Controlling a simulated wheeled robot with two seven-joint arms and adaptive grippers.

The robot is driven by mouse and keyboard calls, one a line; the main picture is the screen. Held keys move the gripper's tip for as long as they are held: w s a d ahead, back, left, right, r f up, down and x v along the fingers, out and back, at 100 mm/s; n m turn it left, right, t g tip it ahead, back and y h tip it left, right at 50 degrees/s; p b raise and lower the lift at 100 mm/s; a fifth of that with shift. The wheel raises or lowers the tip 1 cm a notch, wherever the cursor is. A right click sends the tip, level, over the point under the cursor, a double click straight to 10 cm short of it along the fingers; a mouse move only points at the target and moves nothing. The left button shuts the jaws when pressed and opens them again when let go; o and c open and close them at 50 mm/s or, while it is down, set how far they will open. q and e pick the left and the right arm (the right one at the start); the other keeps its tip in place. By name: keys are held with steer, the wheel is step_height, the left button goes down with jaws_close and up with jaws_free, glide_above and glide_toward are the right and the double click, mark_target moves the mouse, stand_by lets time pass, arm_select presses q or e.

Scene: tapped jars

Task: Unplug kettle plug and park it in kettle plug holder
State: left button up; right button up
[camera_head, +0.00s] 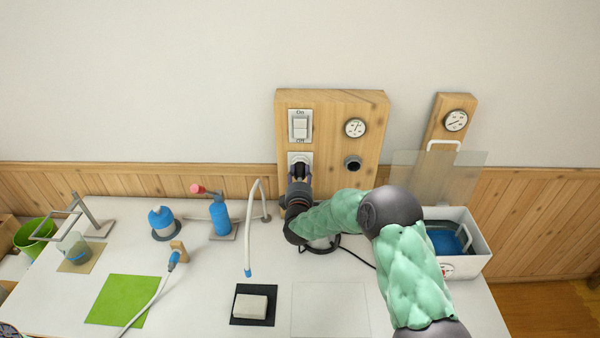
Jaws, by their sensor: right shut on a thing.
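The dark kettle plug (300,170) is at the white wall socket (293,157) on the wooden panel, below the On/Off switch. My right gripper (299,182) reaches up to the socket and is shut on the plug. Whether the plug is fully seated cannot be told. A black cable (358,256) runs on the table from a pale round thing (322,243) with a dark base, partly hidden by my right arm. I cannot make out the kettle plug holder for certain. My left gripper is not in view.
The wooden panel (335,120) also bears a dial and a dark knob (352,163). A curved white hose (248,225) stands left of my gripper. A blue bottle (221,216) is farther left. A white bin (474,247) stands right.

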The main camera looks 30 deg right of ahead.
mark_target(300, 179)
steer(key=shift+s+a, duration=0.15)
steer(key=shift+s, duration=0.15)
stand_by(0.6)
steer(key=shift+p+v, duration=0.4)
steer(key=shift+v, duration=0.85)
steer(key=p+v, duration=0.1)
steer(key=v, duration=0.5)
steer(key=shift+s, duration=0.15)
steer(key=s+d+b, duration=0.2)
steer(key=d, duration=0.7)
steer(key=s+d+b, duration=0.3)
steer(key=d, duration=0.5)
steer(key=shift+d+b, duration=0.3)
steer(key=shift+d, duration=0.1)
stand_by(1.9)
